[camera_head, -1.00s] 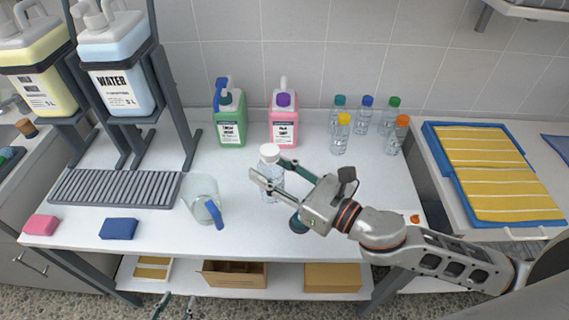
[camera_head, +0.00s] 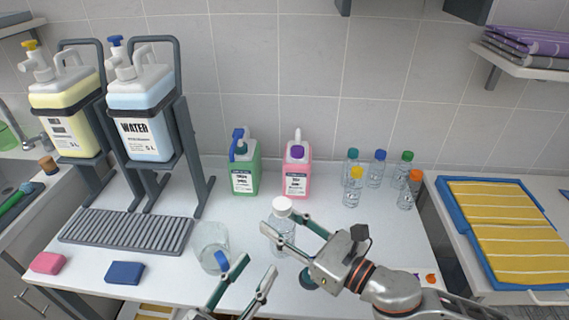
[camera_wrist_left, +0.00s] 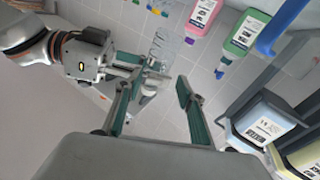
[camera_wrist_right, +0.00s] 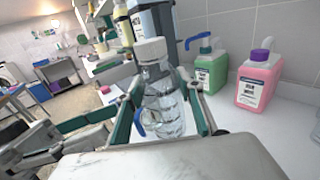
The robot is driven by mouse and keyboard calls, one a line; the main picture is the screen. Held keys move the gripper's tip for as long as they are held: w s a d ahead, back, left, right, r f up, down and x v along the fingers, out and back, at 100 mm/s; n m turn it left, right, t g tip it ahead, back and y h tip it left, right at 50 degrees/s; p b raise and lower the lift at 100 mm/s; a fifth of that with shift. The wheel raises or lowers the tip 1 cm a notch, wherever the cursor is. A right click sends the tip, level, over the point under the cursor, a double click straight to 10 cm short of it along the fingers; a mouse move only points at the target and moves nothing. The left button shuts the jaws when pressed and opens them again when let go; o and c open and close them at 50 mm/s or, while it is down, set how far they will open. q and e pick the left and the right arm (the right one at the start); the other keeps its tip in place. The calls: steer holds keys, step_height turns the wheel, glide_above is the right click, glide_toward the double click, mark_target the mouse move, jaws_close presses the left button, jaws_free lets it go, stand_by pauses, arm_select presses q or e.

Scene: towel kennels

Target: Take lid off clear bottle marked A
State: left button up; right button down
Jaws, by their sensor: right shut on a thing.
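The clear bottle (camera_head: 281,242) with a white lid (camera_head: 282,205) stands upright near the table's front middle. No letter A can be read on it. My right gripper (camera_head: 284,226) is shut on the bottle's body, below the lid. The right wrist view shows the bottle (camera_wrist_right: 163,108) between the fingers, with its white lid (camera_wrist_right: 150,50) on top. My left gripper (camera_head: 260,264) is open and empty, lower and in front of the bottle. In the left wrist view, the bottle (camera_wrist_left: 164,44) and lid (camera_wrist_left: 149,91) appear upside down beyond the open fingers.
A clear jug (camera_head: 211,240) with a blue handle stands left of the bottle. Green (camera_head: 246,172) and pink (camera_head: 297,177) jugs stand behind it. Several small bottles with coloured caps (camera_head: 354,190) stand at back right. A drain rack (camera_head: 125,232) and blue sponge (camera_head: 125,272) lie left.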

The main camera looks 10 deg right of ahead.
arm_select(q)
steer(key=s+d+r+m+g+h, duration=0.1)
steer(key=d+r+m+g+h, duration=0.1)
steer(key=d+r+m+h, duration=0.6)
steer(key=s+d+r+m+g+h, duration=0.1)
steer(key=d+r+m+g+h, duration=0.25)
steer(key=r+m, duration=0.75)
steer(key=s+d+r+m+g+y, duration=0.15)
steer(key=s+d+m+g, duration=0.35)
steer(key=m+g, duration=0.65)
steer(key=s+d+r+m+g+y, duration=0.1)
steer(key=s+d+r+m+g, duration=0.25)
steer(key=d+m+g, duration=0.75)
steer(key=w+a+f+m+t+y, duration=0.4)
steer(key=w+f+m+t+y, duration=0.4)
steer(key=m, duration=1.2)
steer(key=w+a+r+m+t+y, duration=0.1)
steer(key=w+a+m+t+y, duration=0.15)
steer(key=w, duration=0.35)
steer(key=w+a+r+m+t+y, duration=0.1)
steer(key=w+a+r+m+y, duration=0.1)
steer(key=w+a+m+y, duration=0.3)
steer(key=t+y, duration=0.2)
steer(key=y, duration=0.3)
glide_above(284, 203)
steer(key=d, duration=0.1)
steer(key=shift+a+y, duration=0.25)
steer(key=shift+a, duration=0.1)
steer(key=shift+a+f, duration=0.15)
steer(key=shift+f, duration=3.85)
